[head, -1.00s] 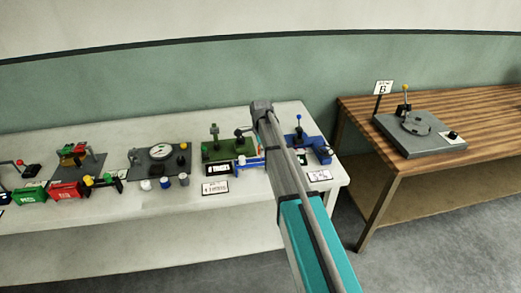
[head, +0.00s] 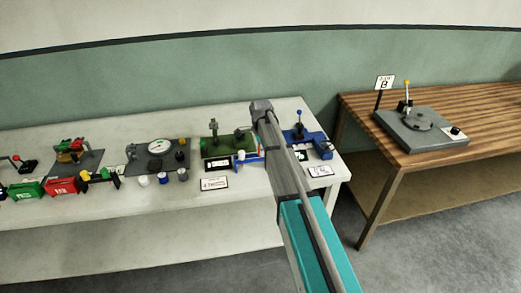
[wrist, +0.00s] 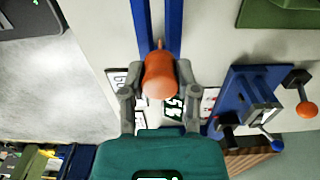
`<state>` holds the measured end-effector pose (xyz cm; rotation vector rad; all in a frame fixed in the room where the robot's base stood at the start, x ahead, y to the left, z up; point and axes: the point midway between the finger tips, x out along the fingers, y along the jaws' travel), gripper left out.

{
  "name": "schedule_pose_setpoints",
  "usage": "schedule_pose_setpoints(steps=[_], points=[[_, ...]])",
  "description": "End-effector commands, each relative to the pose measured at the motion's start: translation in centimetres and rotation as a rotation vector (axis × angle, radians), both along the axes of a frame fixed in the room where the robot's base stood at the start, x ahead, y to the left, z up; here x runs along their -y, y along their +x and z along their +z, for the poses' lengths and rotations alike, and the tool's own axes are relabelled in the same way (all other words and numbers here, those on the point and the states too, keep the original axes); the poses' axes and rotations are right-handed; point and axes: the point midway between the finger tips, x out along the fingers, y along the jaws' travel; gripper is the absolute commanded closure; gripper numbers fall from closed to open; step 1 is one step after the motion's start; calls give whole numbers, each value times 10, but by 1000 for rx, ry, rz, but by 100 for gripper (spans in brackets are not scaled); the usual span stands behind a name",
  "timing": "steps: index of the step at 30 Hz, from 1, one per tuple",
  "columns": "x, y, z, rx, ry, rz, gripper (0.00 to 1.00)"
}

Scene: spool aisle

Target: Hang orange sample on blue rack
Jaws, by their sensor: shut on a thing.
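In the wrist view, my gripper (wrist: 158,92) is shut on the orange sample (wrist: 160,75), a rounded orange piece with a small tip at its far end. The blue rack (wrist: 174,22) shows there as two parallel blue bars at the top. The sample's tip lies between the near ends of these bars in the picture; I cannot tell whether they touch. In the head view, a part of the blue rack (head: 249,157) shows left of my arm. My gripper and the orange sample are hidden there.
A blue fixture (wrist: 250,100) with levers stands right of my gripper, also in the head view (head: 308,141). A green fixture (head: 225,145) and gauge plate (head: 177,157) stand left on the white table (head: 120,215). The wooden table (head: 440,165) is farther right.

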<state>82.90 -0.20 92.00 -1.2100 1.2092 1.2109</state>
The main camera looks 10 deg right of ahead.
Motion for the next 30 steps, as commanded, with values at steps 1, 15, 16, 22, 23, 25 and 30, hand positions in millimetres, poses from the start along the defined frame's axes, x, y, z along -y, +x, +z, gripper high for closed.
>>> schedule_pose_setpoints(steps=[1,15,16,22,23,25,30], points=[[0,0,-3,0,0,0,96],[0,0,-12,0,0,0,50],[0,0,-12,0,0,0,45],[0,0,-12,0,0,0,20],[0,0,-12,0,0,0,20],[0,0,-12,0,0,0,20],[0,0,-12,0,0,0,20]])
